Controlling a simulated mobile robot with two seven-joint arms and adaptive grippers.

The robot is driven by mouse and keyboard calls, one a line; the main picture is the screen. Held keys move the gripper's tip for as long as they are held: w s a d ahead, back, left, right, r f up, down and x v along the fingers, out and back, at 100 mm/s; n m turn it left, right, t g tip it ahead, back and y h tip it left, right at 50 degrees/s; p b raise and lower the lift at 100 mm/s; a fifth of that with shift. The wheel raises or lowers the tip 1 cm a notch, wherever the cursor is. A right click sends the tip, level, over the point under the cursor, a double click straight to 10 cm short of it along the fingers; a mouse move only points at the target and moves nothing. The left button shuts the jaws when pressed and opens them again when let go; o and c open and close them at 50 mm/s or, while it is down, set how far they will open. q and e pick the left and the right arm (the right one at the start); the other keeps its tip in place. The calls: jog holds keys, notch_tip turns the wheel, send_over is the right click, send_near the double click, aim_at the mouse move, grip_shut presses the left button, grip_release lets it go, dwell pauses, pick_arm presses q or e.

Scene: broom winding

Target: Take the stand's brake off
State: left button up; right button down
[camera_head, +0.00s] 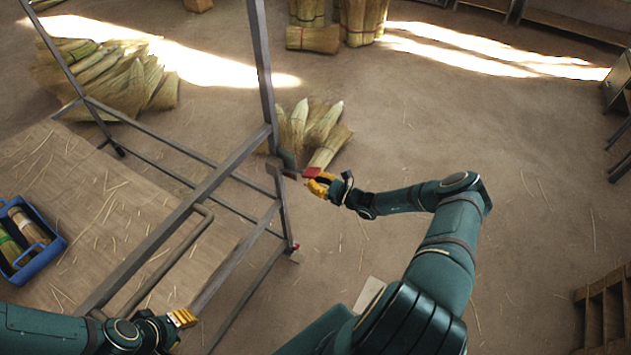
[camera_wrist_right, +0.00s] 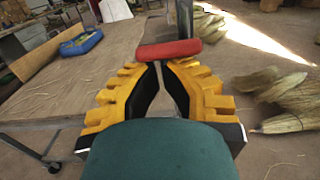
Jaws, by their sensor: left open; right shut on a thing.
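The stand (camera_head: 205,190) is a grey metal frame in the head view, with uprights and crossbars. A red brake lever (camera_head: 311,172) sticks out from its right side; it also shows as a red bar in the right wrist view (camera_wrist_right: 168,49). My right gripper (camera_head: 318,184) has its yellow fingers at the red lever and is shut on it. In the right wrist view, the fingertips (camera_wrist_right: 162,64) meet just at the bar. My left gripper (camera_head: 183,318) is at the lower left, near the frame's lower end, open and empty. Its fingers are seen small.
A blue crate (camera_head: 50,250) with bundles sits at the left on the straw-strewn board (camera_head: 100,190). Straw piles (camera_head: 110,80) and bundles (camera_head: 325,130) lie on the floor beyond. A wooden rack (camera_head: 603,310) stands at lower right. The floor on the right is mostly clear.

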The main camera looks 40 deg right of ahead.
jog(key=shift+r, duration=0.1)
dwell(0.3)
jog(key=f+b+v, duration=0.1)
jog(key=b+v, duration=0.2)
jog(key=v, duration=0.8)
jog(key=shift+s+f, duration=0.25)
jog(key=shift+f, duration=0.15)
jog(key=shift+d, duration=0.15)
